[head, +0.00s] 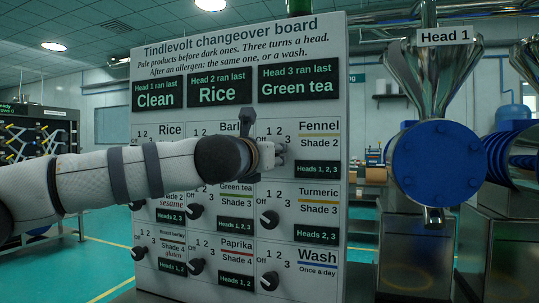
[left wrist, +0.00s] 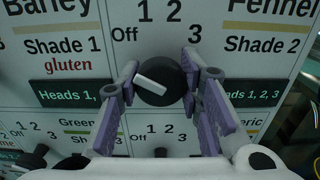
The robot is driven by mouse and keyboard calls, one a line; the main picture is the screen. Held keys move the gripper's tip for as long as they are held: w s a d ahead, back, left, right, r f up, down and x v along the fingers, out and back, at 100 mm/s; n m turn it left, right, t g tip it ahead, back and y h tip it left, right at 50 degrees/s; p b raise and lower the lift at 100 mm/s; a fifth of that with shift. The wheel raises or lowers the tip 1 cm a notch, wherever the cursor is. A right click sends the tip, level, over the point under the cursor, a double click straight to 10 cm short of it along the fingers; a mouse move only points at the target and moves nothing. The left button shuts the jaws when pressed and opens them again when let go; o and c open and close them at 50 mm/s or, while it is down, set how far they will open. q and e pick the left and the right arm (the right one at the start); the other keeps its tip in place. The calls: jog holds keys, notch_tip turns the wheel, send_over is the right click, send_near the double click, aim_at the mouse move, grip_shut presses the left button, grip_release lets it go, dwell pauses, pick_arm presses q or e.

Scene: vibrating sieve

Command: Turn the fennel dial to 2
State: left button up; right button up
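The fennel dial (left wrist: 153,91) is a dark round knob with a white pointer bar. In the left wrist view the bar points left and slightly up, on the Off side, away from the 2 above it. My left gripper (left wrist: 161,72) has one finger on each side of the dial, close to its rim; I cannot tell whether the pads press on it. In the head view my left gripper (head: 282,154) is at the fennel panel and hides the dial. The Fennel label (head: 319,126) shows above it. My right gripper is in neither view.
The changeover board (head: 240,45) carries several similar dials, including the turmeric dial (head: 269,219) just below and the paprika dial (head: 196,266). To the right stands the Head 1 machine (head: 435,160) with its blue round cover. My left arm crosses the board's left part.

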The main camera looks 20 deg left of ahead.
pick_arm(q)
jog(key=c, duration=0.3)
jog(key=shift+s+r+m+p, duration=0.15)
jog(key=shift+r+m+p, duration=0.2)
jog(key=shift+m+p, duration=0.6)
jog(key=m+p, duration=0.1)
jog(key=m, duration=0.2)
jog(key=shift+r, duration=0.1)
jog(key=m+p, duration=0.2)
jog(key=m, duration=0.1)
jog(key=shift+m, duration=0.35)
jog(key=m, duration=0.1)
jog(key=m+p, duration=0.1)
jog(key=m, duration=0.1)
jog(key=shift+f+m, duration=0.2)
jog(key=shift+m, duration=0.1)
jog(key=shift+f+m, duration=0.25)
jog(key=shift+m, duration=1.45)
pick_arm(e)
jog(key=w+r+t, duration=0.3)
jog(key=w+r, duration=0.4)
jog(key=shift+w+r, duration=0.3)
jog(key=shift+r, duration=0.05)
